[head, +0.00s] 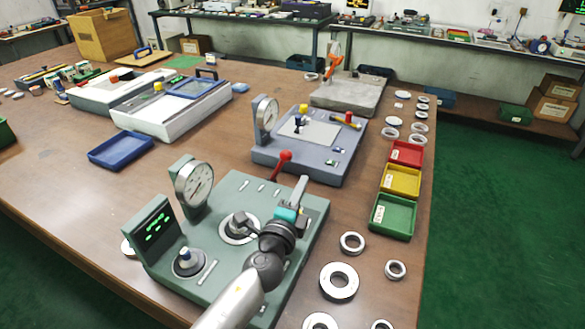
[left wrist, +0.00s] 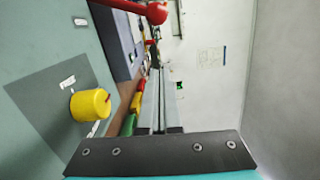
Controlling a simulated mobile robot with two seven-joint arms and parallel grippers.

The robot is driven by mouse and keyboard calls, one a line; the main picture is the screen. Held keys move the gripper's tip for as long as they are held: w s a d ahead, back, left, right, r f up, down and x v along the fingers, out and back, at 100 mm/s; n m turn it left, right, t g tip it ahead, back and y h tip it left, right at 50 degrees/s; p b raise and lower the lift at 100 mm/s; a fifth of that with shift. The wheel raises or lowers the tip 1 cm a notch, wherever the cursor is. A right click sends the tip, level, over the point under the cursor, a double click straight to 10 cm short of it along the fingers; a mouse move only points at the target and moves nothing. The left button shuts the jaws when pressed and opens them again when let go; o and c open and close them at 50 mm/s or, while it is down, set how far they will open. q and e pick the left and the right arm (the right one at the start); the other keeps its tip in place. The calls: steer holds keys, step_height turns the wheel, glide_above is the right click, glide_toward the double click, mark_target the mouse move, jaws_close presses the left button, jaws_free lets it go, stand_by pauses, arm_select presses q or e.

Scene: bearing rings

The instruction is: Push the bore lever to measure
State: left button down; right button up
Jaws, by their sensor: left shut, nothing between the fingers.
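The green gauge station (head: 225,195) stands at the front of the table with a round dial (head: 193,183) and a lit display (head: 155,230). Its lever (head: 280,160) has a red ball end and rises at the far edge; I cannot tell from a label that it is the bore lever. The red ball (left wrist: 157,12) also shows at the top of the left wrist view. My left gripper (head: 303,180) is shut and empty over the station's right side, just right of the lever, with no clear contact. My right gripper is out of view.
A yellow knob (left wrist: 90,105) stands on a panel in the left wrist view. A grey-blue gauge station (head: 310,145) is behind. Red (head: 407,153), yellow (head: 401,181) and green (head: 392,216) trays line the right edge. Loose rings (head: 339,281) lie at front right.

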mark_target(277, 170)
arm_select(q)
steer(key=b+x, duration=0.1)
steer(key=x, duration=0.3)
steer(key=shift+w, duration=0.15)
steer(key=shift+w+a+r, duration=0.15)
steer(key=shift+w+a, duration=0.8)
steer(key=shift+a, duration=0.3)
steer(key=shift+w+a, duration=0.2)
steer(key=shift+a, duration=0.2)
steer(key=shift+w+a+r+n+p, duration=0.15)
steer(key=shift+a+r+n+p, duration=0.15)
steer(key=shift+a+n, duration=0.1)
